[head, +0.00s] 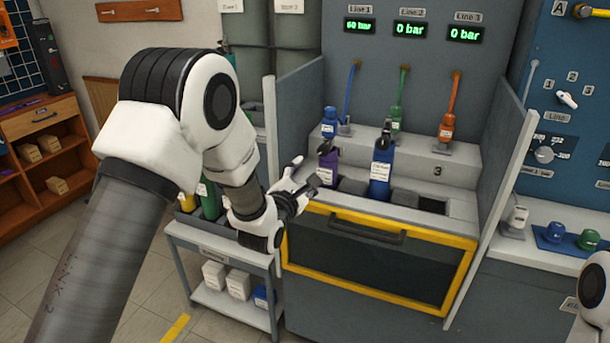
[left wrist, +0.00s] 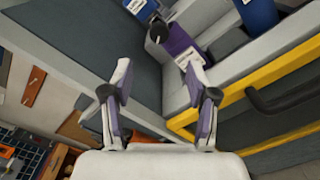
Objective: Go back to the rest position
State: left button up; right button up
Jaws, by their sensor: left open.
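My left gripper (head: 303,190) is open and empty in front of the testbench, near its left corner above the yellow-framed drawer. In the left wrist view its two fingers (left wrist: 160,90) are spread apart with nothing between them. A purple cylinder (head: 328,168) stands in the left slot of the bench, just beyond the gripper; it also shows in the left wrist view (left wrist: 180,42). A blue cylinder (head: 380,174) stands in the middle slot. The third slot, marked 3, is empty. Part of my right arm shows at the lower right edge; its gripper is out of view.
The yellow-framed drawer (head: 460,268) is closed, its handle facing me. A grey side panel (head: 505,180) bounds the bench on the right. A cart (head: 212,245) with cylinders and boxes stands at the left. Displays read 60 bar, 0 bar and 0 bar.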

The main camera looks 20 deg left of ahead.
pick_arm(q)
jog(key=s+a+f+m+g+p, duration=0.1)
jog(key=s+f+m+g+p, duration=0.55)
jog(key=s+f, duration=1.5)
jog(key=s+f+m+g+p, duration=0.2)
jog(key=s+m+g, duration=0.3)
jog(key=s+m, duration=0.4)
jog(key=s+f+m+g+p, duration=0.1)
jog(key=s+f+m+g, duration=0.2)
jog(key=s+m+g, duration=0.3)
jog(key=s+m, duration=0.4)
jog(key=s, duration=0.3)
jog(key=shift+y+p, duration=0.3)
jog(key=shift+p, duration=0.05)
